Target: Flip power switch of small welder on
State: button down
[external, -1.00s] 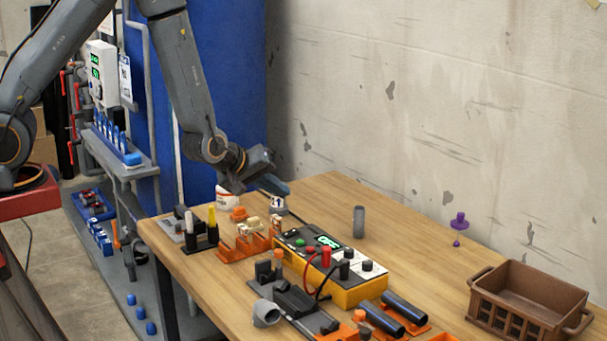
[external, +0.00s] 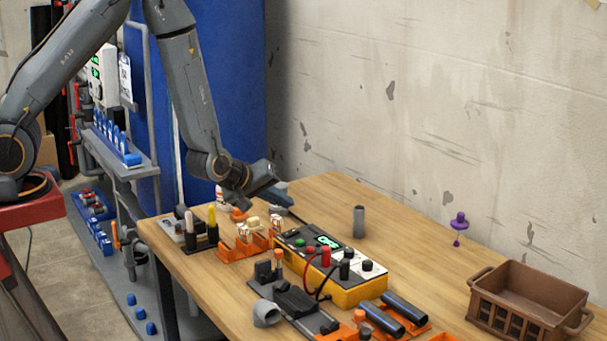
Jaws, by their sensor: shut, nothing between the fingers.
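The small welder (external: 345,292), a yellow box with a dark top, lies on the wooden table. I cannot tell which control is the power switch. My gripper (external: 281,195) is shut and empty. It is in the air over the table's back left part, behind and to the left of the welder, and apart from it. The arm hides part of the small things behind it.
Orange holders (external: 247,244) and a rack with black and yellow handles (external: 200,234) stand left of the welder. A dark clamp (external: 296,304) and black pipes (external: 405,306) lie in front. A grey pipe (external: 359,221) stands behind. A brown crate (external: 528,292) is at right.

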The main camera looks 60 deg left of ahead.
aim_at(285, 236)
jog(key=shift+w+f+b, duration=0.2)
jog(key=shift+f+b, duration=0.65)
jog(key=shift+f, duration=0.5)
jog(key=shift+w+f+b, duration=0.2)
jog(key=shift+f+b, duration=0.65)
jog(key=shift+f, duration=0.5)
jog(key=shift+f+b, duration=0.3)
jog(key=shift+f, duration=0.25)
dwell(0.5)
jog(key=shift+s+r+p, duration=0.1)
jog(key=shift+r+p, duration=0.2)
jog(key=shift+r, duration=0.25)
jog(key=r+p, duration=0.2)
jog(key=r, duration=0.1)
jog(key=r+p, duration=0.1)
jog(key=r, duration=0.1)
jog(key=shift+s+p, duration=0.3)
